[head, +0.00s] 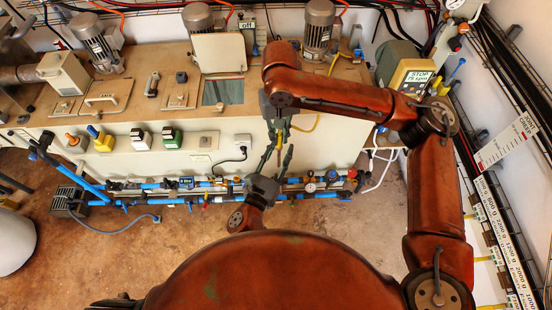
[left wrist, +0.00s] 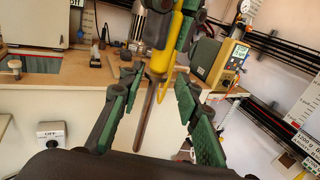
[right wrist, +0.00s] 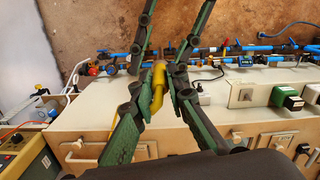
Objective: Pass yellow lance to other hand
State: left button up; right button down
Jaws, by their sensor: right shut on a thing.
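The yellow lance (left wrist: 160,60) has a yellow handle and a thin dark metal tube. In the left wrist view its tube hangs down between my left fingers. My right gripper (right wrist: 158,84) is shut on the yellow part of the lance, which also shows in the right wrist view (right wrist: 158,72). My left gripper (left wrist: 160,82) is open, with a finger on each side of the lance and gaps visible beside the tube. In the head view, my right gripper (head: 277,124) is above my left gripper (head: 275,156), and the lance is largely hidden between them.
A beige cabinet (head: 215,150) with a wooden top stands behind the grippers. Blue pipes (head: 225,197) with valves run along its front. Brown floor lies below the pipes.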

pick_arm(q)
jog(key=shift+w+d, duration=0.1)
jog(key=shift+w, duration=0.15)
jog(key=shift+c, duration=0.6)
jog(key=shift+s+d, duration=0.15)
grip_shut()
pick_arm(e)
jog(key=shift+a, duration=0.1)
pick_arm(q)
jog(key=shift+r, duration=0.1)
pick_arm(e)
jog(key=c, duration=1.8)
grip_release()
